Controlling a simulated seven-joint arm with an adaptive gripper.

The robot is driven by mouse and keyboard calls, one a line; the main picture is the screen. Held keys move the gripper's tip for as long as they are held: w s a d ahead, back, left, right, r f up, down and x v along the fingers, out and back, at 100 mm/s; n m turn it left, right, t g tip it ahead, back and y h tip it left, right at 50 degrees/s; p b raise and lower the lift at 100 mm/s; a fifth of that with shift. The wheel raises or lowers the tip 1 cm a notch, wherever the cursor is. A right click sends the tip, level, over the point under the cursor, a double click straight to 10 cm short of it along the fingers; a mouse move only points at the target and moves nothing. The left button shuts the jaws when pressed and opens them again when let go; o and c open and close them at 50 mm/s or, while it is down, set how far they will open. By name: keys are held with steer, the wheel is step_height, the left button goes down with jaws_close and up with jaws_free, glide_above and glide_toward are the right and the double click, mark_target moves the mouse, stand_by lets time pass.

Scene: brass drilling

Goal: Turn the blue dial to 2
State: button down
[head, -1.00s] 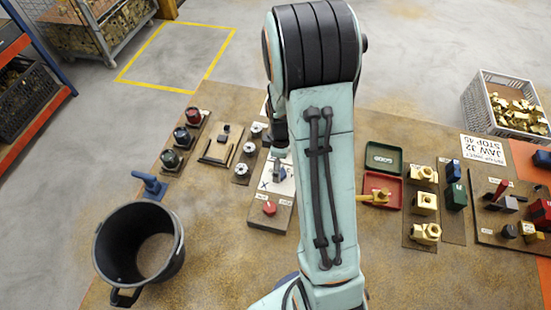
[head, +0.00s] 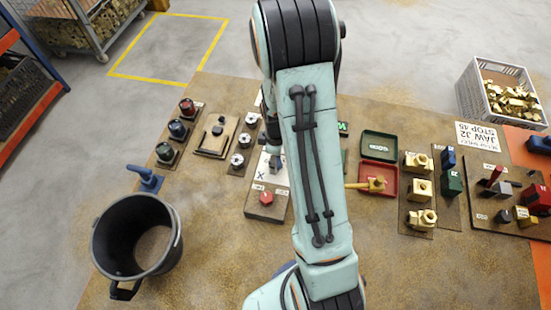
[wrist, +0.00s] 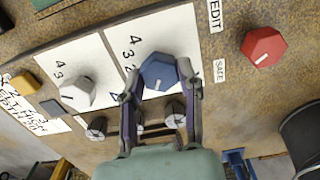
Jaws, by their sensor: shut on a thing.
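The blue dial (wrist: 158,72) is a faceted knob with a white pointer line, standing on a white card with printed numbers. In the wrist view, the pointer line faces the lower edge of the picture, toward my gripper. The numbers 4, 3 and 2 show to the dial's upper left. My gripper (wrist: 160,80) is shut on the dial, with one finger on each side. A finger hides part of the card, so I cannot tell which number the line meets. In the head view my arm hides most of the dial and gripper.
A white dial (wrist: 77,93) on its own numbered card stands left of the blue one. A red knob (wrist: 263,47) with EDIT and SAFE labels is to the right; it also shows in the head view (head: 266,198). A black bucket (head: 104,258) stands at the left.

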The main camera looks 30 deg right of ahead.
steer(key=shift+m, duration=0.3)
steer(key=m, duration=0.4)
steer(key=shift+m, duration=0.4)
steer(key=m, duration=0.6)
steer(key=c, duration=0.7)
jaws_free()
